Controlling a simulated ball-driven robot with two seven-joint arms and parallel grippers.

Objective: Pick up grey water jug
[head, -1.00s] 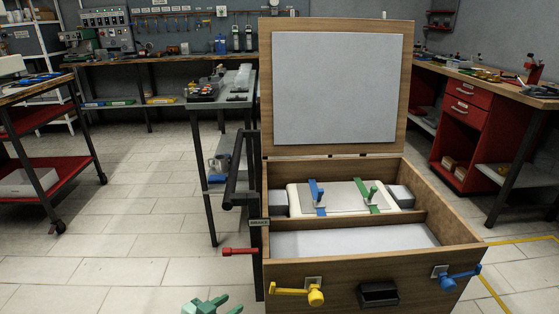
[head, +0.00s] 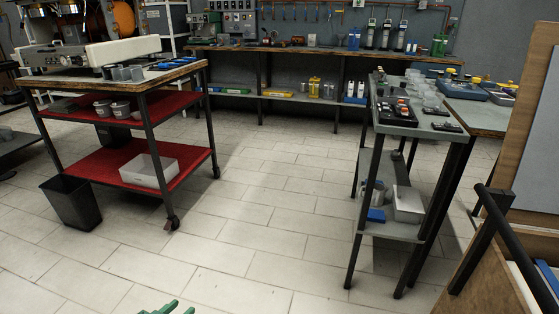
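No thing is clearly recognisable as the grey water jug. Small grey containers (head: 120,109) stand on the upper red shelf of the cart at left, and grey cups (head: 122,73) stand on its top. A greyish cylindrical vessel (head: 376,194) stands on the lower shelf of the narrow table at right; its shape is too small to tell. My green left gripper (head: 180,308) shows at the bottom edge, mostly cut off, with its fingertips apart and nothing between them. It is far from all these containers. My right gripper is out of view.
The wheeled cart (head: 205,66) has a black bin (head: 72,202) beside it. The narrow table (head: 418,123) stands right of the middle. The wooden box (head: 487,268) with a black bar is at the right edge. The tiled floor (head: 255,205) between cart and table is clear.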

